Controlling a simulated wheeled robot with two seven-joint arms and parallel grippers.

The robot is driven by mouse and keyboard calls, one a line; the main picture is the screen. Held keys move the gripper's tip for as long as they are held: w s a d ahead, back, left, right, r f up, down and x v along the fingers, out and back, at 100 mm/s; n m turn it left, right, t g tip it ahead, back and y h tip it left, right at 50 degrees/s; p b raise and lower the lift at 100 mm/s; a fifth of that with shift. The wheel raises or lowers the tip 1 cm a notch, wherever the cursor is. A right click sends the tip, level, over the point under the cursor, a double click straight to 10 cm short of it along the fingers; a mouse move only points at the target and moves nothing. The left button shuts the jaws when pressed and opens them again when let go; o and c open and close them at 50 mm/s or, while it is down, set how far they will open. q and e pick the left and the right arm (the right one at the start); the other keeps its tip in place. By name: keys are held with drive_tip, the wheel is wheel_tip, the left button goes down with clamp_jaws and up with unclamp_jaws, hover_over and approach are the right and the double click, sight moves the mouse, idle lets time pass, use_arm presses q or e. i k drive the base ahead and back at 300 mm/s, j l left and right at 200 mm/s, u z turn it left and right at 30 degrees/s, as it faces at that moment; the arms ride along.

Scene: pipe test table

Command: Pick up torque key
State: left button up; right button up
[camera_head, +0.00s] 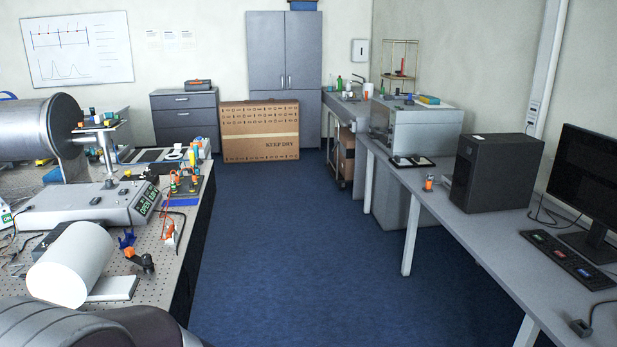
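I cannot tell for certain which object is the torque key. A small black tool with an orange end (141,261) lies near the front right edge of the perforated test table (150,238) at the left. A small orange and grey item (428,183) stands on the right-hand desk, beside the dark computer case. Neither is being held. Neither of my grippers shows in the head view; a dark rounded part at the bottom left edge appears to be mine.
The test table bears a grey control box (75,207), a metal cylinder (62,117) and a white cylinder (75,262). The right-hand desk holds a computer case (493,172), monitor (590,185) and keyboard (568,258). Blue floor (300,260) lies clear between them, up to a cardboard box (260,130).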

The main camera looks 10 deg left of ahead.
sight(192, 156)
drive_tip(key=i+u, duration=0.15)
drive_tip(key=i, duration=0.4)
drive_tip(key=i+u, duration=0.15)
drive_tip(key=i, duration=0.4)
drive_tip(key=i+u, duration=0.15)
drive_tip(key=i, duration=0.45)
drive_tip(key=i+l+u, duration=0.15)
drive_tip(key=i, duration=0.4)
drive_tip(key=i+l+u, duration=0.1)
drive_tip(key=i, duration=0.45)
drive_tip(key=i+l+u, duration=0.15)
drive_tip(key=i+l, duration=0.2)
drive_tip(key=i, duration=0.15)
drive_tip(key=i+u, duration=0.45)
drive_tip(key=i+l+u, duration=0.1)
drive_tip(key=i+u, duration=0.4)
drive_tip(key=i+l+u, duration=1.15)
drive_tip(key=l+u, duration=0.2)
